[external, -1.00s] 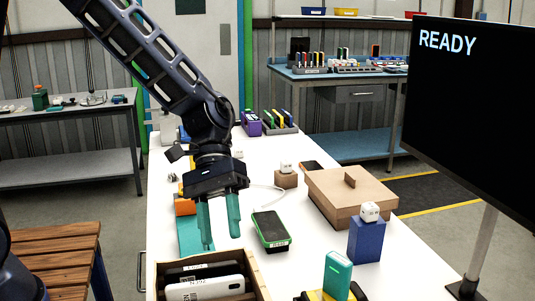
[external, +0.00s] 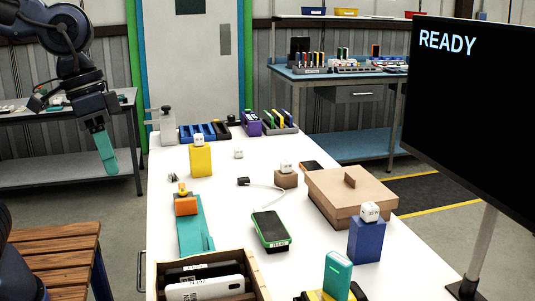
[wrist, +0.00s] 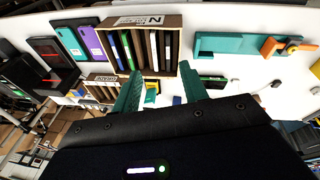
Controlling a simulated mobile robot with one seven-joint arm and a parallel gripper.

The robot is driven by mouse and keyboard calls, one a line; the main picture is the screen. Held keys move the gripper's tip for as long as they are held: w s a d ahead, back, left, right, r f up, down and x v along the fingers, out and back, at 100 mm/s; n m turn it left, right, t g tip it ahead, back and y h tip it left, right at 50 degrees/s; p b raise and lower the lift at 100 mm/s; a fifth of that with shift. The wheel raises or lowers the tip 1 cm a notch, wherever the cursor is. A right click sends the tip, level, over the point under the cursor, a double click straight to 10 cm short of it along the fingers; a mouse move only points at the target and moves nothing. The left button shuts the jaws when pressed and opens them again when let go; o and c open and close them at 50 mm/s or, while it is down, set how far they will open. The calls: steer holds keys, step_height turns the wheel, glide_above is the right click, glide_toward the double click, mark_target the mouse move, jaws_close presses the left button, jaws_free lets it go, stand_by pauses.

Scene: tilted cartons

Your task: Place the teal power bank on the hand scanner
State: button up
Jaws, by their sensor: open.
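The teal power bank (external: 338,276) stands upright near the front edge of the white table in the external view. Its lower end meets a yellow and black object (external: 312,296) cut off by the frame; I cannot tell whether it rests on it. A black handheld device with a green edge (external: 270,229), which looks like the hand scanner, lies flat on the table, left of and behind the power bank. My gripper (external: 107,168) is open and empty, off the table's left side. Its teal fingers also show in the wrist view (wrist: 160,90).
A crate of upright devices (external: 253,268) is at the front left. Behind it lie a teal and orange item (external: 190,225) and a yellow block (external: 201,161). A cardboard box (external: 350,195) and a blue block with a white cube (external: 366,241) stand at right.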

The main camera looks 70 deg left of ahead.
steer(key=s+a+r+m+t+y, duration=0.1)
steer(key=s+a+r+m+t, duration=0.1)
steer(key=s, duration=0.4)
steer(key=shift+a+r, duration=0.55)
steer(key=shift+a, duration=0.25)
stand_by(0.6)
